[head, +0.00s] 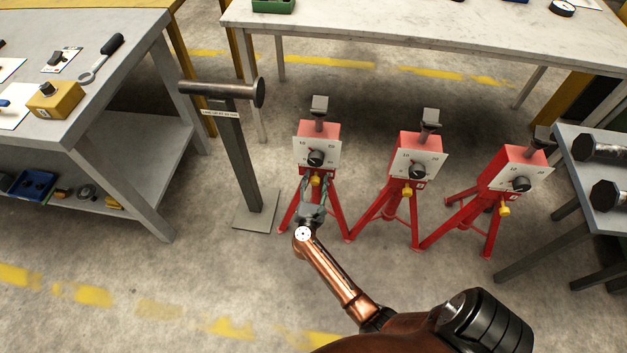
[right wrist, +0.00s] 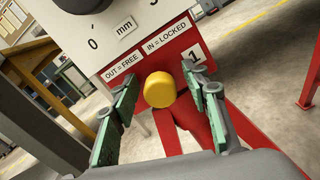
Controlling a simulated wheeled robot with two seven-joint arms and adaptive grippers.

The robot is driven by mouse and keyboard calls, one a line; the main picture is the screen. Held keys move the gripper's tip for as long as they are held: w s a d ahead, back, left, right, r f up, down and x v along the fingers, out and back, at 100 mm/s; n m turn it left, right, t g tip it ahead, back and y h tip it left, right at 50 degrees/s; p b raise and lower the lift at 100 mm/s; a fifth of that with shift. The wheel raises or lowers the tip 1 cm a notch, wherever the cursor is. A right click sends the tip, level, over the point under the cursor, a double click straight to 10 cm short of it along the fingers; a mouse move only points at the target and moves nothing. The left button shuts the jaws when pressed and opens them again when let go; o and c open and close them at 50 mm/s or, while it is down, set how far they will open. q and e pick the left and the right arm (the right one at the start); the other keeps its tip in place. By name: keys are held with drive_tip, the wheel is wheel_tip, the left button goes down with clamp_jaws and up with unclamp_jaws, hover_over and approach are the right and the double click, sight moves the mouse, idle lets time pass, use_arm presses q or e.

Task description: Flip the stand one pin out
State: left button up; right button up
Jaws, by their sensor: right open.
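Stand one (head: 329,129) is the leftmost of three red tripod stands in the head view, with a white dial plate and black knob. In the right wrist view its red panel (right wrist: 183,47) carries a "1" and the labels "OUT = FREE" and "IN = LOCKED". Its round yellow pin (right wrist: 160,89) sits below the labels; it also shows in the head view (head: 315,180). My right gripper (head: 314,190) is open, its green-padded fingers on either side of the pin, with visible gaps. How far the pin protrudes is unclear. My left gripper is not in view.
Two similar red stands (head: 415,160) (head: 512,172) stand to the right. A grey post with a horizontal bar (head: 236,150) stands close on the left. Workbenches (head: 400,22) lie behind and at left; a grey rack (head: 590,150) is at right. The floor in front is clear.

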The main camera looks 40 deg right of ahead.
drive_tip(key=shift+c, duration=0.3)
clamp_jaws()
idle(0.3)
